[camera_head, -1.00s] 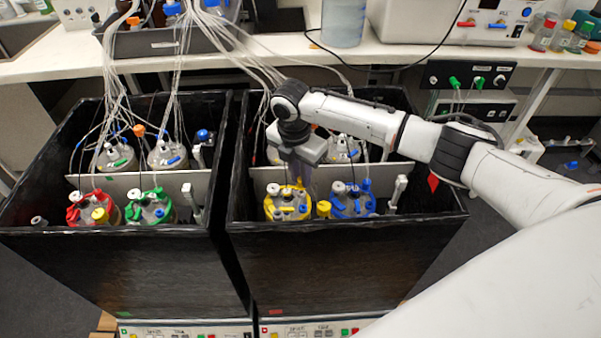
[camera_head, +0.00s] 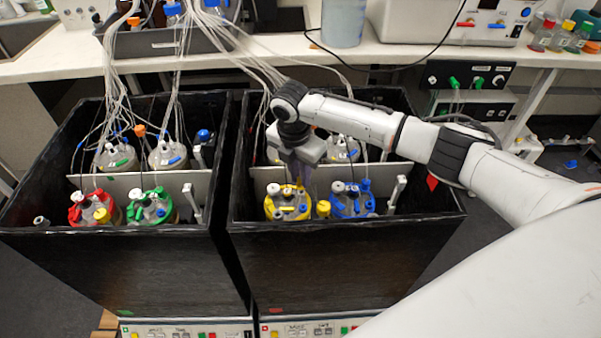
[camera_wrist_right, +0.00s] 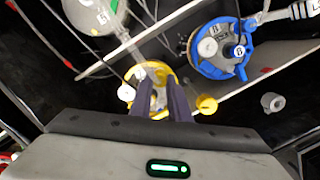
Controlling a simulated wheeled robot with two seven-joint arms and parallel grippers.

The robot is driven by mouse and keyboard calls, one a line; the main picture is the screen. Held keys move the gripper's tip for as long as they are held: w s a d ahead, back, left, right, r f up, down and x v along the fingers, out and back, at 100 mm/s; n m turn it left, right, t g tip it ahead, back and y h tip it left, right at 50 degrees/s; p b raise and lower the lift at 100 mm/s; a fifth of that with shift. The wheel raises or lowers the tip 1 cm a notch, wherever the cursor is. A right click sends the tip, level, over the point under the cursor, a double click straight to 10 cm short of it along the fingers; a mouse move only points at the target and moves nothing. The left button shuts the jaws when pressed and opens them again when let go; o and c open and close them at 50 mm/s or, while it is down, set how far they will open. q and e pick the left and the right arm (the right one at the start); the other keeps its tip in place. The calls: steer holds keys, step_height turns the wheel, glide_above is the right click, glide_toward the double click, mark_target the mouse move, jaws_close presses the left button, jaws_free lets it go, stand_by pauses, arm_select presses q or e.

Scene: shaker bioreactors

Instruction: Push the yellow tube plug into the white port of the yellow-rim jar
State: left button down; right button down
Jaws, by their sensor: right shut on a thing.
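The yellow-rim jar (camera_head: 287,207) stands at the front left of the right-hand black box. In the right wrist view, the same jar (camera_wrist_right: 158,75) lies just beyond the fingertips. A white port (camera_head: 273,188) shows on the left of its lid; it also shows in the wrist view (camera_wrist_right: 126,92). My right gripper (camera_head: 301,183) points down over the lid, its fingers close together. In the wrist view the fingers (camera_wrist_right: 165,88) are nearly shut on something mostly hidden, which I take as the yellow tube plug. I cannot tell whether it touches the port. My left gripper is not in view.
The blue-rim jar (camera_head: 352,202) stands close on the right. A yellow cap (camera_head: 323,208) sits between the two jars. A pale divider (camera_head: 258,173) runs behind them, with more jars and thin tubes beyond. The left box holds the red-rim jar (camera_head: 88,212) and green-rim jar (camera_head: 150,213).

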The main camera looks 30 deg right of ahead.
steer(key=shift+f, duration=1.1)
stand_by(1.1)
steer(key=c, duration=1.6)
jaws_free()
steer(key=r, duration=0.6)
steer(key=a+r, duration=0.1)
steer(key=r, duration=0.3)
steer(key=shift+s+a+r, duration=0.1)
steer(key=shift+s, duration=0.2)
